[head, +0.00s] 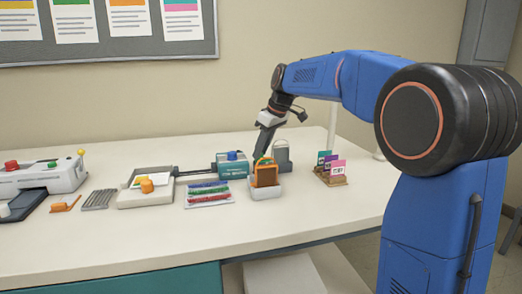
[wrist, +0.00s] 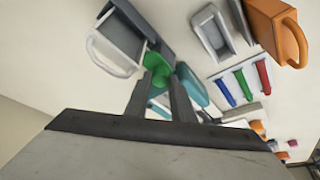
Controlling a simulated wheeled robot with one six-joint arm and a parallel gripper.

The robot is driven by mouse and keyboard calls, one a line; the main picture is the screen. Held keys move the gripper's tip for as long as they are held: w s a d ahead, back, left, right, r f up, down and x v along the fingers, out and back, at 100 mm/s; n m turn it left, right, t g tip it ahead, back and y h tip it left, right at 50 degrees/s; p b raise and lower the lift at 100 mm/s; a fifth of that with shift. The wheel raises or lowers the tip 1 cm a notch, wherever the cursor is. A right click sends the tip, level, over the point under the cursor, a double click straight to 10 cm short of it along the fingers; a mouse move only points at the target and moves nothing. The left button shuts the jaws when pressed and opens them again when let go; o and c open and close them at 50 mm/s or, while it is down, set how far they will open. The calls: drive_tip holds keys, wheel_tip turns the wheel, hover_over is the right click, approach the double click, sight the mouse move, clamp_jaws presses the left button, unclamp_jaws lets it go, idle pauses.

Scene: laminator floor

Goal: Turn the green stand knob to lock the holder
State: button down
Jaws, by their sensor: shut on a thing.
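The green stand knob (wrist: 157,66) sits between my two fingertips in the wrist view. My gripper (wrist: 160,78) is shut on it; it also shows in the head view (head: 262,153), reaching down at the back of the table. A grey holder (head: 281,155) stands upright just right of my fingers. In the wrist view the holder (wrist: 117,42) has a pale loop handle and sits against a dark grey stand part (wrist: 155,40) beside the knob. My fingers partly hide the knob, and its exact angle cannot be told.
A teal device with a blue knob (head: 232,166) is to the left, a card rack (head: 331,179) to the right. Coloured strips lie on a white sheet (head: 209,204). The front table is clear.

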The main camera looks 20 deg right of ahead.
drive_tip(key=shift+n, duration=0.4)
drive_tip(key=c, duration=1.5)
unclamp_jaws()
drive_tip(key=shift+c, duration=0.2)
drive_tip(key=v, duration=1.7)
drive_tip(key=shift+w+d+r, duration=0.15)
drive_tip(key=shift+d+r, duration=0.05)
drive_tip(key=shift+d, duration=0.1)
